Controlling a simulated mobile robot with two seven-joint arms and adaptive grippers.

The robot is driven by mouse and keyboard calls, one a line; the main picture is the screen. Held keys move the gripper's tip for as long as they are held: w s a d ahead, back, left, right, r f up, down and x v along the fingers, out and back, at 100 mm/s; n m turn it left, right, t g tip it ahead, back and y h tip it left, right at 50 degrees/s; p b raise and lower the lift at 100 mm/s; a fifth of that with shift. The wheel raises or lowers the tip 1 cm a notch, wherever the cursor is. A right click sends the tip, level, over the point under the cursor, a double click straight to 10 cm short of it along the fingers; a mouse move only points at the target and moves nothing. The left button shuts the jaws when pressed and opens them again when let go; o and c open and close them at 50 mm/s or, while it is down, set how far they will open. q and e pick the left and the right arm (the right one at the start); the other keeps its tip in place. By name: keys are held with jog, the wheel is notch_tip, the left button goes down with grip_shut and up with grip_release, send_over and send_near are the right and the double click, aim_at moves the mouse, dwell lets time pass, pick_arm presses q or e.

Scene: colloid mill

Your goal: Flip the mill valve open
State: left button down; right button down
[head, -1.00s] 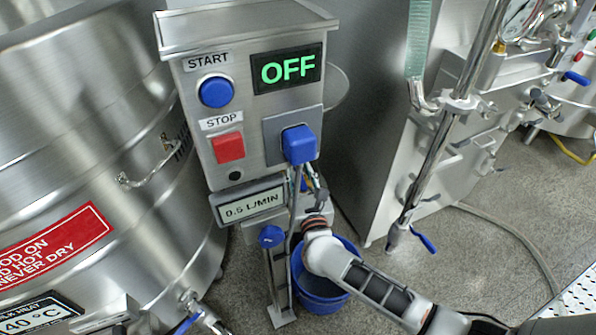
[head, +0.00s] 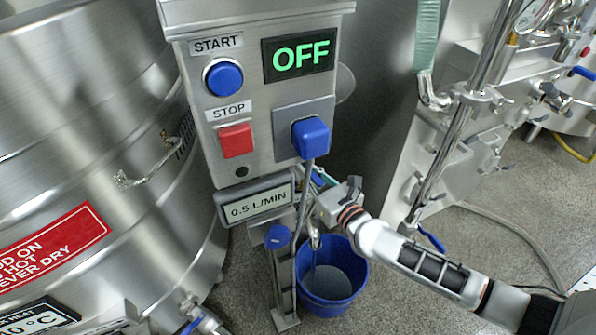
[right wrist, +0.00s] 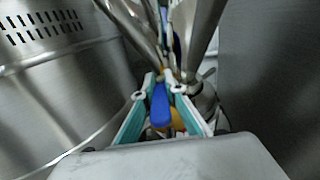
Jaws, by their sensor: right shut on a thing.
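The mill valve's blue lever (right wrist: 160,106) shows in the right wrist view, between the teal-edged fingers of my right gripper (right wrist: 160,92). The gripper is shut on it. A yellow-orange part shows just beside the lever. In the head view my right gripper (head: 322,180) is below the control panel, right of the flow display. There the lever is mostly hidden by the gripper and the panel. My left gripper is not in view.
The control panel (head: 258,130) reads OFF, with a blue start button (head: 223,77) and red stop button (head: 236,140). The display (head: 257,203) reads 0.5 L/MIN. A blue bucket (head: 354,262) stands below the spout. A steel tank (head: 90,110) fills the left.

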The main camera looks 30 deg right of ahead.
jog(key=shift+d+f+y, duration=0.25)
jog(key=shift+y, duration=0.15)
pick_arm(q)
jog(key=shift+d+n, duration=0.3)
pick_arm(e)
jog(key=shift+r, duration=0.25)
jog(key=c, duration=2)
grip_release()
jog(key=shift+c, duration=0.2)
jog(key=shift+s, duration=0.2)
jog(key=s+d, duration=0.1)
jog(key=s, duration=1)
jog(key=shift+s+d, duration=0.25)
jog(key=shift+d, duration=0.1)
jog(key=shift+r, duration=0.1)
